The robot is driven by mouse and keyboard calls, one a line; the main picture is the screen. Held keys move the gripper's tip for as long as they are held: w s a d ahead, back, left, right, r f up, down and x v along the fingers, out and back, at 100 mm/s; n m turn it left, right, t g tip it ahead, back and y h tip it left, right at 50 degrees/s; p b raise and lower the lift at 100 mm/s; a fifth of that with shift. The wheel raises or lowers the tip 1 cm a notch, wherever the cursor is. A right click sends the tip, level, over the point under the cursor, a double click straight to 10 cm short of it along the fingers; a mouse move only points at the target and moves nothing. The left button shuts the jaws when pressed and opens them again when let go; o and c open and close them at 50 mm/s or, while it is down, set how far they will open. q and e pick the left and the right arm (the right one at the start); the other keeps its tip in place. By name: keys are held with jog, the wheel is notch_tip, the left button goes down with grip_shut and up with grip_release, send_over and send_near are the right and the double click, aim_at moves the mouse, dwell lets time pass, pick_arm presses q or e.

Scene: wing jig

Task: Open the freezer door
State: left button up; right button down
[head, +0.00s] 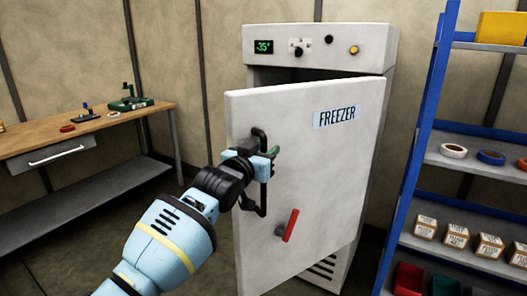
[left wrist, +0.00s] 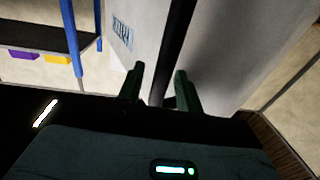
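The white freezer (head: 322,42) stands at the back centre. Its door (head: 335,170), labelled FREEZER, stands partly open, its left edge swung out from the body and a dark gap showing above its top edge. A black bar handle (head: 263,198) runs upright near the door's left edge. My left gripper (head: 268,152) is at the upper part of this handle. In the left wrist view the fingers (left wrist: 160,88) stand either side of the dark handle (left wrist: 178,40) and appear closed on it. A red lever (head: 291,225) is lower on the door. My right gripper is out of view.
A wooden workbench (head: 60,135) with a drawer and small tools stands at the left. A blue-framed shelf rack (head: 415,140) with tape rolls, boxes and bins stands close at the right. Floor shows between bench and freezer.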

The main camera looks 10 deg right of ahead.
pick_arm(q)
jog(key=shift+s, duration=0.1)
jog(key=p+v, duration=0.1)
jog(key=v, duration=0.6)
jog(key=shift+s+a, duration=0.2)
jog(key=shift+a, duration=0.1)
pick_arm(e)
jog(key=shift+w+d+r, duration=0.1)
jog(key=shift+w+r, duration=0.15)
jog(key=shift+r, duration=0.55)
